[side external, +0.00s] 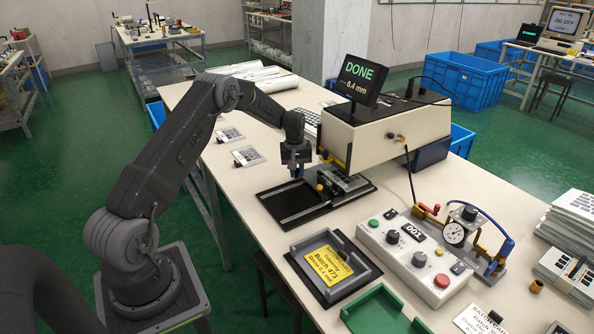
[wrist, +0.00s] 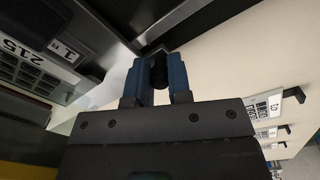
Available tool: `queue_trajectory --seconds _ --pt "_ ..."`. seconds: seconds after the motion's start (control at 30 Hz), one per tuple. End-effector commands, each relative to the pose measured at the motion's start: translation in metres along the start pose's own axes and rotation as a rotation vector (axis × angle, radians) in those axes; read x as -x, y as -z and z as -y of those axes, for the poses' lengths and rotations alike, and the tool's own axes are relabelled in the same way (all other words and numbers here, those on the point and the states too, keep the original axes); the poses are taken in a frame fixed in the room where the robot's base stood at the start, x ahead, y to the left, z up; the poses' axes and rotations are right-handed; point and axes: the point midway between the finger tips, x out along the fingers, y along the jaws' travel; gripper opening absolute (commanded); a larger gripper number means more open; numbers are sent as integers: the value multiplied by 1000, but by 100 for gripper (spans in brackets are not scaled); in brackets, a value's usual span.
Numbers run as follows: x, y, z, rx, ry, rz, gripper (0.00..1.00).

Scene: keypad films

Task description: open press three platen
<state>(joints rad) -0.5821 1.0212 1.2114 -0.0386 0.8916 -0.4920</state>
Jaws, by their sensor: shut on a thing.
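The press (side external: 385,135) is a cream box on the table, with a display reading DONE 0.4 mm. In front of it lies a dark flat bed (side external: 285,207), with a platen carrying a grey keypad film (side external: 350,184) at its right part. My gripper (side external: 297,172) is low over the far left edge of this bed. In the wrist view, the blue fingers of my gripper (wrist: 157,80) are shut on a black knob (wrist: 159,70). How the knob joins the platen is hidden. Part of a plate labelled 215 (wrist: 17,48) shows at the left.
A grey tray (side external: 335,290) with a yellow Batch 473 card stands at the front. A control box (side external: 415,255) and a dial gauge (side external: 457,233) are to the right. Small label cards (side external: 248,155) lie behind my gripper. A green tray (side external: 380,315) is at the front edge.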

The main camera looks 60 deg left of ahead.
Motion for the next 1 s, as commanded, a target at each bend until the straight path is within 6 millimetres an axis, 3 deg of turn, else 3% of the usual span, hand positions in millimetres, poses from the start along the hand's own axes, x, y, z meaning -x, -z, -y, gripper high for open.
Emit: queue_trajectory --seconds 0.17,0.7,1.0 --pt "1 -9 21 3 2 2 0" --pt "5 -57 117 6 1 0 0" --pt "5 -64 129 3 0 -3 0"
